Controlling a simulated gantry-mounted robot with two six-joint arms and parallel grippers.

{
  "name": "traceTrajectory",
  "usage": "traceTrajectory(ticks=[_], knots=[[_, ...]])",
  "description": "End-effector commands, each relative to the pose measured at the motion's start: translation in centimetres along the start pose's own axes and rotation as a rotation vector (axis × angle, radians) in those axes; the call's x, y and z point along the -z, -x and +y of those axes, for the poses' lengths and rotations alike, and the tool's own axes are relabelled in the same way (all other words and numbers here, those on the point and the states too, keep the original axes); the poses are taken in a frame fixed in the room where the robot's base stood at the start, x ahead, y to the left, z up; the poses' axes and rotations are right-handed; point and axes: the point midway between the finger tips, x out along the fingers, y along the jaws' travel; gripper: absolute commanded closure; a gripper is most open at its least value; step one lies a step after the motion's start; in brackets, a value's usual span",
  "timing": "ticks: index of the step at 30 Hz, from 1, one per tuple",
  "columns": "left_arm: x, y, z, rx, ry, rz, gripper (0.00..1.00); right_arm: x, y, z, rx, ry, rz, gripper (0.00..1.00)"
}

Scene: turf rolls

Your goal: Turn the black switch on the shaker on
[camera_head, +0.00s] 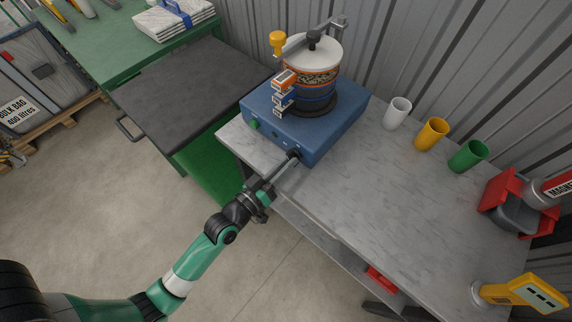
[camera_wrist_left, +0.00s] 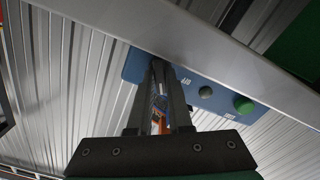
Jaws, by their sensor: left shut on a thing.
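The blue shaker (camera_head: 335,125) stands on the grey bench top, with a banded stack of sieves (camera_head: 314,72) under a white lid. My left gripper (camera_head: 292,157) reaches its front panel from the lower left and is shut on the black switch at the panel's right part. The fingers hide most of the switch, so I cannot tell its position. In the left wrist view, the fingers (camera_wrist_left: 160,68) meet the blue panel (camera_wrist_left: 137,66). A dark round knob (camera_wrist_left: 205,92) and a green button (camera_wrist_left: 244,104) sit beside them, apart from the fingers. My right gripper is not in view.
White (camera_head: 397,113), yellow (camera_head: 431,134) and green (camera_head: 468,156) cups stand right of the shaker. A red bin (camera_head: 503,200) and yellow handheld device (camera_head: 525,293) are farther right. A dark-topped cart (camera_head: 190,90) stands left. The bench's middle is clear.

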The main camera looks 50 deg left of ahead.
Motion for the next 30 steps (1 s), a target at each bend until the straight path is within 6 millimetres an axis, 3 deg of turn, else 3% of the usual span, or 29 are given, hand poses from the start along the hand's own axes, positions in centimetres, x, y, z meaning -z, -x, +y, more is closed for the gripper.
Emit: traceTrajectory(ticks=[15, 30], knots=[[-0.1, 0.0, 0.0, -0.001, -0.411, 0.002, 1.00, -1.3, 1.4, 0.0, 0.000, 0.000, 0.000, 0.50], [0.0, 0.0, 0.0, 0.000, -0.533, 0.001, 1.00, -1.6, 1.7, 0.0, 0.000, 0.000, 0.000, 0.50]])
